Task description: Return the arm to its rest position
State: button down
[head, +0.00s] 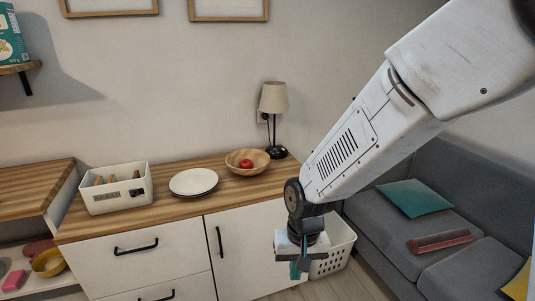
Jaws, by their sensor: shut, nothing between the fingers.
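My white arm reaches in from the upper right and slants down to the lower middle. My gripper (300,263) hangs at its end, pointing down, in front of the right part of the white cabinet (258,243) and the basket behind it. Its fingers look small and close together, with nothing held between them. The gripper is apart from the wooden countertop (222,200).
A white basket (340,245) stands behind my gripper. A grey sofa (395,225) fills the right.

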jog(key=s+d+r+m+t, duration=0.1)
jog(key=s+d+r, duration=1.6)
jog(key=d+r, duration=0.3)
jog(key=shift+t+h, duration=0.4)
jog(key=shift+d+r, duration=0.1)
jog(key=shift+d, duration=0.05)
